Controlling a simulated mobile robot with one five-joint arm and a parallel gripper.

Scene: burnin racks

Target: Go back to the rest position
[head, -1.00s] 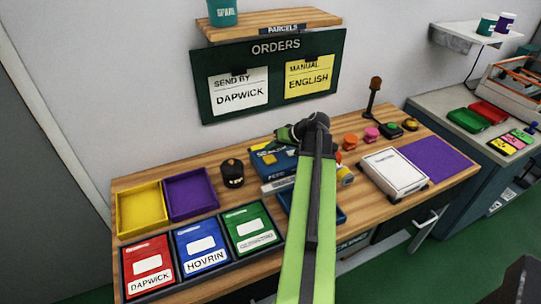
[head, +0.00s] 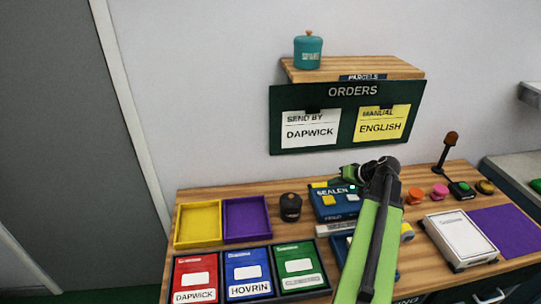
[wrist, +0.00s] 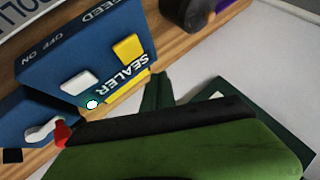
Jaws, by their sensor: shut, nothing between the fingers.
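My green arm reaches up over the wooden workbench (head: 350,283) in the head view, folded at a dark joint. My gripper (head: 348,170) points left, just above the blue sealer (head: 326,206). It is shut and empty. In the wrist view the sealer (wrist: 70,45) shows at the upper left, with a white and a yellow switch. A green and black part of my arm fills the bottom of that view. The fingertips cannot be made out clearly.
Red, blue and green cards (head: 249,271) lie at the front left, behind them yellow (head: 198,223) and purple (head: 246,218) trays and a black round object (head: 290,207). A white box (head: 458,238) stands right. An orders board (head: 345,145) hangs under a parcels shelf (head: 352,70).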

